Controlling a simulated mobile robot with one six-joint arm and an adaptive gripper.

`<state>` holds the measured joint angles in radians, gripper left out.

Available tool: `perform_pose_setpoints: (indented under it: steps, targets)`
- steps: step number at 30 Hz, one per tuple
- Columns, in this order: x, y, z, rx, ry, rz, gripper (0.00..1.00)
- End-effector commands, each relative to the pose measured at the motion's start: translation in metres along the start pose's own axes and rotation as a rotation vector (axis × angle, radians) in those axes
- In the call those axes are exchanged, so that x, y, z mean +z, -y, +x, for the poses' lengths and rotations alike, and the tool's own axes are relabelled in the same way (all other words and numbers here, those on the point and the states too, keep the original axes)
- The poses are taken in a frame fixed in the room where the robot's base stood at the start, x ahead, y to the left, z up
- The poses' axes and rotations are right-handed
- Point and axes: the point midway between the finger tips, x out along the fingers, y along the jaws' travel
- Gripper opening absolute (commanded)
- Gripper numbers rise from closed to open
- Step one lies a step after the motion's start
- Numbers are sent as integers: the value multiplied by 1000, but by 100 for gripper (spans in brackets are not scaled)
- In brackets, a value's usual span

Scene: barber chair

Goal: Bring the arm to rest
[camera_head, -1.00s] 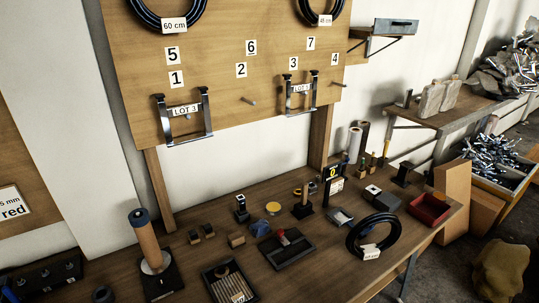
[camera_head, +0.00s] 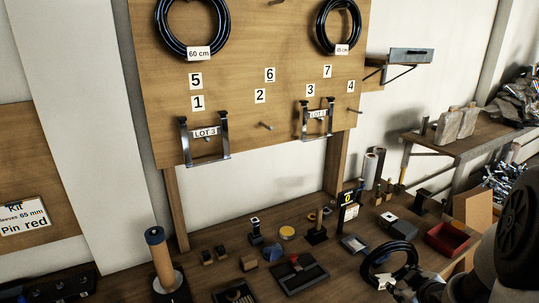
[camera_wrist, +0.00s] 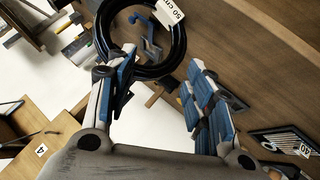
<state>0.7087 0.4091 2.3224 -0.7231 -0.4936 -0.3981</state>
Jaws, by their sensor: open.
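My gripper (camera_wrist: 160,72) is open in the wrist view, its two blue-padded fingers apart with nothing between them. A black coiled hose (camera_wrist: 108,45) with a "50 cm" tag (camera_wrist: 169,12) shows beyond the fingertips, near the left finger. In the head view, my arm enters at the lower right, and its end is low beside the coiled hose (camera_head: 370,257) on the table (camera_head: 335,280). Part of that coil is near or behind my arm's end; whether they touch I cannot tell.
A pegboard (camera_head: 230,105) with hanging coils and metal brackets stands behind the table. A red bin (camera_head: 447,238), grey blocks, a dark tray (camera_head: 292,272) and an orange-brown cylinder (camera_head: 161,258) stand on the table. A side bench (camera_head: 470,143) is at the right.

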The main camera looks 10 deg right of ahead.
Motion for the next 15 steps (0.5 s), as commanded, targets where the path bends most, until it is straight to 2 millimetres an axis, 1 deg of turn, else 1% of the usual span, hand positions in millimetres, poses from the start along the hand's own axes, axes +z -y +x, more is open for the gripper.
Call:
perform_pose_setpoints:
  steps: [1,5,6,8,9,11,12,14,15]
  targets:
    - [-22,-3,-19,16,27,8,48]
    - [-55,4,-66,32,113,86,48]
    - [-63,9,-82,32,135,115,48]
    - [-75,20,-108,28,163,162,48]
    - [-82,29,-125,20,180,196,48]
    - [-90,45,-151,4,202,248,48]
    - [-94,57,-169,-13,216,282,48]
    - [-98,78,-196,-44,235,334,48]
    - [-99,93,-213,-71,247,366,48]
